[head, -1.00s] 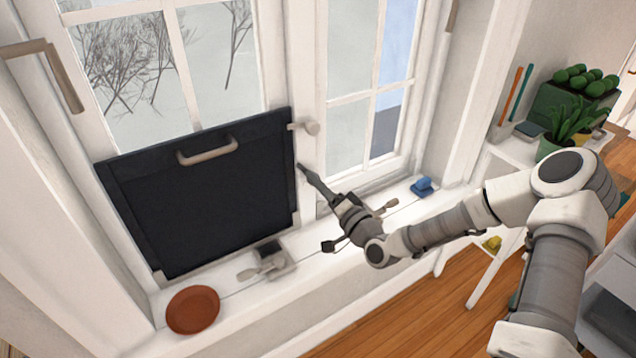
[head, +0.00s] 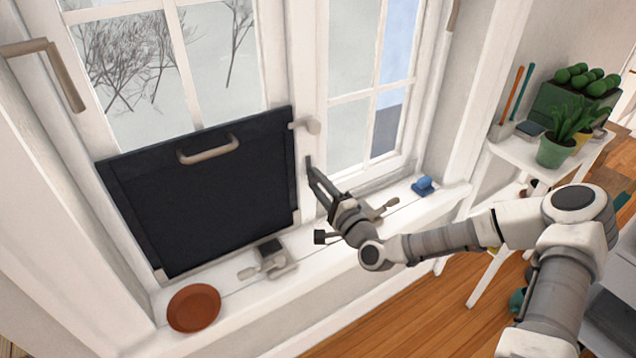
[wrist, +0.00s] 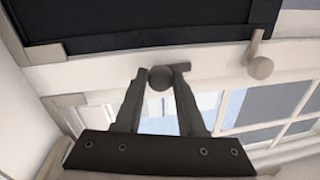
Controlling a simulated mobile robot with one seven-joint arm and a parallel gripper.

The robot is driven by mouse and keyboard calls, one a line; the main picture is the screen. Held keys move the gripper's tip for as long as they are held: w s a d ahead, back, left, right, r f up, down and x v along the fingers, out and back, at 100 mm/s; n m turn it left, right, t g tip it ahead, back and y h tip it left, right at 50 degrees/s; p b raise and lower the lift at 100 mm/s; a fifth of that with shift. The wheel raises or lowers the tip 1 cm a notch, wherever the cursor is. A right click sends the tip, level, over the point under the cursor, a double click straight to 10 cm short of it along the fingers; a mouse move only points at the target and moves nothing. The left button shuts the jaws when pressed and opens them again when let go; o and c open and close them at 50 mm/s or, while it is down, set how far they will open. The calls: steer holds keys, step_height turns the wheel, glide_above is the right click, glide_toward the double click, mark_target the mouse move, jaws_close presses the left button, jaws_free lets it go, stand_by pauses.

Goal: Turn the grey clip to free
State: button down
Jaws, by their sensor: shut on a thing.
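The grey clip (wrist: 158,78) is a dark round knob on the white window frame, beside the right edge of the black panel (head: 205,200). My gripper (wrist: 160,84) is shut on it, one finger on each side. In the wrist view a short dark arm juts right from the knob, roughly along the panel edge and apart from it. In the head view my gripper (head: 314,178) largely hides this clip. The panel stands against the window, with a beige handle (head: 208,151). A beige clip (head: 306,126) above reaches over the panel's edge.
On the sill (head: 225,310) are a brown-red dish (head: 194,307), a grey metal fitting (head: 268,258) and a blue object (head: 422,187). A second fitting (head: 383,208) is partly behind my gripper. A white shelf with plants (head: 558,140) stands right.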

steer(key=shift+a, duration=0.1)
stand_by(0.3)
steer(key=c, duration=0.5)
jaws_free()
steer(key=p+v, duration=0.2)
steer(key=v, duration=1.5)
steer(key=shift+s, duration=0.2)
steer(key=shift+f, duration=0.1)
